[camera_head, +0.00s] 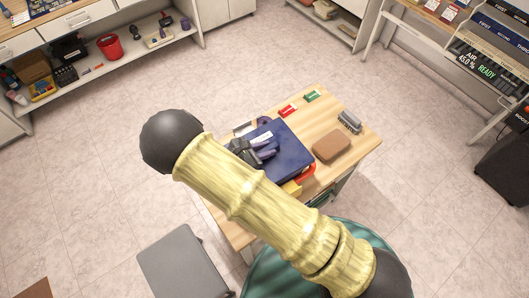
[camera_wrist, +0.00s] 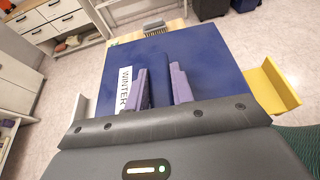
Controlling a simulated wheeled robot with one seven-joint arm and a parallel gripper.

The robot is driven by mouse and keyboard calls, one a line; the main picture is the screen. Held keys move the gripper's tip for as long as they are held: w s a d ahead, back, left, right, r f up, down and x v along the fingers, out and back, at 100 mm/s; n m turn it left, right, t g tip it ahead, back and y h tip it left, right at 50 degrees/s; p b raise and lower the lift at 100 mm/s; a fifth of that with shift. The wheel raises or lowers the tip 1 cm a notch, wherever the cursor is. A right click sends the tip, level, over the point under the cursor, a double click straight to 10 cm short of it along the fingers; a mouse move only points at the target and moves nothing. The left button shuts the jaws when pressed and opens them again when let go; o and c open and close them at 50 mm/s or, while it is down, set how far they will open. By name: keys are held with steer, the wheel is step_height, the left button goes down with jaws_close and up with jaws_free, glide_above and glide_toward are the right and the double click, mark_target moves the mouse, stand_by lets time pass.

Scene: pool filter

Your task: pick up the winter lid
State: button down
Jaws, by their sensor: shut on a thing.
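The winter lid (camera_head: 293,150) is a dark blue square panel with a white label, over the wooden table. In the wrist view the lid (camera_wrist: 215,60) fills the middle, and its label reads "WINTER". My gripper (camera_head: 262,151) is at the lid's near left part, with its purple fingers pointing onto it. In the wrist view my gripper (camera_wrist: 160,90) is shut on the lid, with a raised blue part between the fingers. The exact contact is partly hidden by the fingers. I cannot tell whether the lid is clear of what lies under it.
On the wooden table (camera_head: 325,100) are a red box (camera_head: 288,110), a green box (camera_head: 312,96), a brown block (camera_head: 331,146) and a grey brush-like thing (camera_head: 349,121). A yellow piece (camera_wrist: 268,88) shows beside the lid. A grey stool (camera_head: 184,262) stands at the near left.

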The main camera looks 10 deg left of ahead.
mark_target(265, 149)
step_height(265, 149, up, 10)
steer(key=b, duration=0.3)
steer(key=shift+b, duration=0.3)
steer(key=shift+r, duration=0.1)
stand_by(0.5)
